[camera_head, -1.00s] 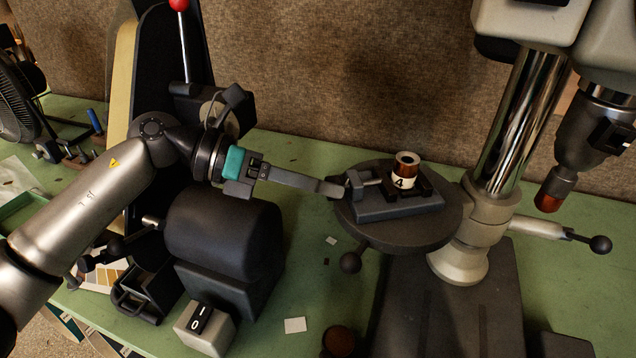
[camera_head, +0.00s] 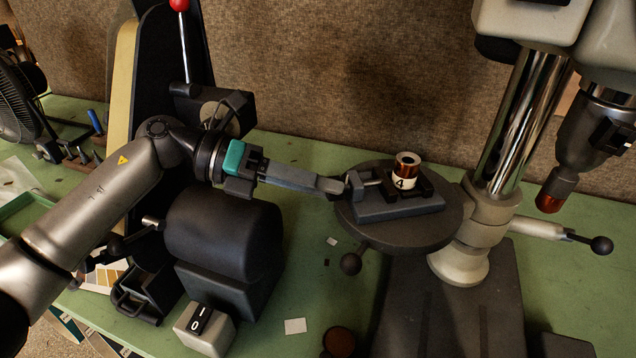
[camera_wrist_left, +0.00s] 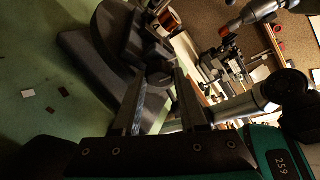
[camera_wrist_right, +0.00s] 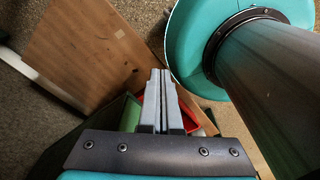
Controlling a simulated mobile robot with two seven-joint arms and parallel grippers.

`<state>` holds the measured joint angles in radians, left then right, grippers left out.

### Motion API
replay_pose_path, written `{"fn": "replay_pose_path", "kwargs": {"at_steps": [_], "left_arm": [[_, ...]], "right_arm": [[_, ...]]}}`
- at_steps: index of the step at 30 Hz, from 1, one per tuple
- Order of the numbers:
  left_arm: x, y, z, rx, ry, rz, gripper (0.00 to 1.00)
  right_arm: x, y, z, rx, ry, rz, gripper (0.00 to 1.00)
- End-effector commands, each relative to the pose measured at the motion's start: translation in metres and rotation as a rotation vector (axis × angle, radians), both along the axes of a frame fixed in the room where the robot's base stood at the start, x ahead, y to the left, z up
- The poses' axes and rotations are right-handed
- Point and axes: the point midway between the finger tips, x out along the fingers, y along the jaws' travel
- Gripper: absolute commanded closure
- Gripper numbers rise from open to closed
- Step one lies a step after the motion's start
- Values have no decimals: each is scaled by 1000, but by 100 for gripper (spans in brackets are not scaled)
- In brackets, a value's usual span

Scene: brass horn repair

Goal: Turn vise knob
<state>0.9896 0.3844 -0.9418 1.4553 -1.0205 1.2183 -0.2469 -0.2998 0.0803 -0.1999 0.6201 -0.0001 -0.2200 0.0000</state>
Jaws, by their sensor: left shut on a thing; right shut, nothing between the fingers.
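The small dark vise (camera_head: 400,207) sits on the round drill-press table (camera_head: 450,228). A copper-coloured cylinder marked 4 (camera_head: 404,183) stands upright in it. The vise knob (camera_head: 351,182) is at the vise's left end, mostly covered by my fingers. My left gripper (camera_head: 341,187) reaches in from the left, with its fingers shut on the knob. My right gripper (camera_wrist_right: 162,75) is shut and empty, away from the bench, in the right wrist view.
The drill press column (camera_head: 510,125) and chuck (camera_head: 590,130) stand at the right. A dark motor housing (camera_head: 225,238) and a switch box (camera_head: 205,328) lie below my left arm. A ball-ended handle (camera_head: 351,263) hangs under the table. A wooden board (camera_wrist_right: 85,50) is near my right gripper.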

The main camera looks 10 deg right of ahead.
Motion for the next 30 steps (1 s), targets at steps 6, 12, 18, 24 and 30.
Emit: {"fn": "replay_pose_path", "kwargs": {"at_steps": [6, 12, 18, 24, 30], "left_arm": [[0, 0, 0, 0, -1, 1, 38], [0, 0, 0, -1, -2, 1, 28], [0, 0, 0, 0, -2, 0, 28], [0, 0, 7, -1, -4, 0, 28], [1, 0, 43, -3, -10, -1, 28]], "right_arm": [[0, 0, 0, 0, 0, 0, 100], [0, 0, 0, 0, 0, 0, 100], [0, 0, 0, 0, 0, 0, 100], [0, 0, 0, 1, 1, 0, 100], [0, 0, 1, 1, 1, 0, 100]]}}
